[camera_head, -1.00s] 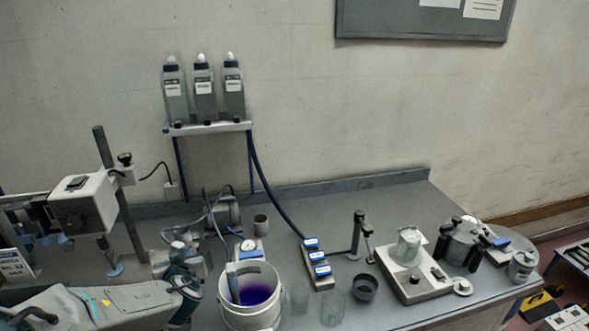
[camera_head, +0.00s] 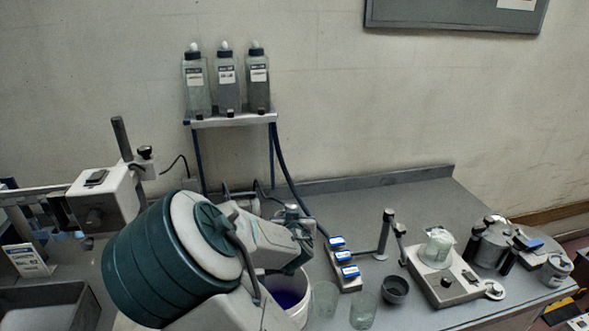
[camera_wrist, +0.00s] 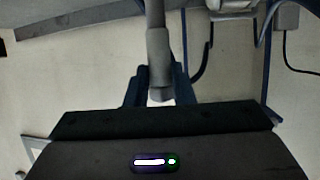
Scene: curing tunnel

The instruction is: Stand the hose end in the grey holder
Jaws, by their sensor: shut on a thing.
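In the wrist view my gripper (camera_wrist: 160,90) is shut on the grey hose end (camera_wrist: 158,50), a pale cylinder between the dark blue fingers. The thinner hose runs up from it to the top of that view. In the head view my arm covers the hose end, and the gripper's fingers cannot be made out clearly. The small grey cup behind the bucket, possibly the grey holder, is mostly hidden by my arm. The white bucket (camera_head: 298,313) with purple liquid is partly hidden below my forearm.
A dark grey bowl (camera_head: 396,290) and two clear beakers (camera_head: 364,309) stand right of the bucket. Three bottles (camera_head: 228,85) sit on the wall shelf.

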